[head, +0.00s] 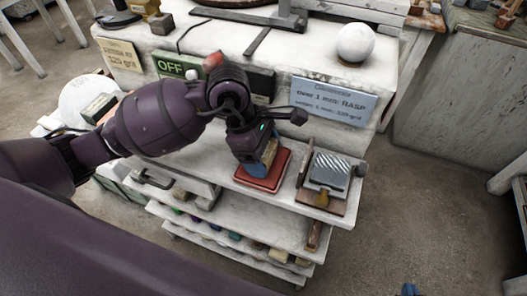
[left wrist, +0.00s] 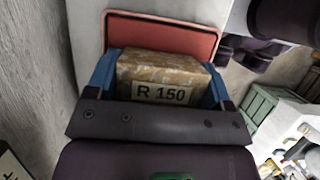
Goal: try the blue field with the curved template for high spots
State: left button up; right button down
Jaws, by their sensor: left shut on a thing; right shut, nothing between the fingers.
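My left gripper (head: 266,160) is over a red pad (head: 262,180) on the upper shelf of the cart. It is shut on a tan, mottled block labelled "R 150" (left wrist: 160,92), apparently the curved template; its blue fingers sit on either side. The red pad also shows beyond the block in the left wrist view (left wrist: 165,28). Whether the block touches the pad is unclear. The block's curved face is hidden. I see no blue field on the white plaster sphere (head: 355,43). Only blue fingertips of my right gripper (head: 410,290) show at the bottom edge, shut and empty.
A metal rasp-like plate (head: 330,170) on a wooden holder lies right of the pad. A second white round form (head: 82,95) is partly hidden at left. Lower shelves (head: 230,225) hold small items. Floor at right is clear.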

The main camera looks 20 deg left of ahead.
aim_at(269, 150)
pick_arm(q)
jog(key=shift+f, duration=0.15)
pick_arm(e)
jog(key=shift+s+f, duration=0.1)
jog(key=shift+s, duration=0.05)
pick_arm(q)
jog(key=shift+r, duration=0.2)
jog(key=shift+r+p, duration=0.55)
jog(key=shift+r, duration=0.3)
jog(key=shift+r+p, duration=0.65)
jog(key=shift+r, duration=0.75)
jog(key=shift+r+p, duration=0.4)
jog(key=shift+r, duration=0.8)
pick_arm(e)
jog(key=r, duration=0.4)
jog(key=shift+w+r, duration=0.2)
jog(key=shift+w, duration=0.05)
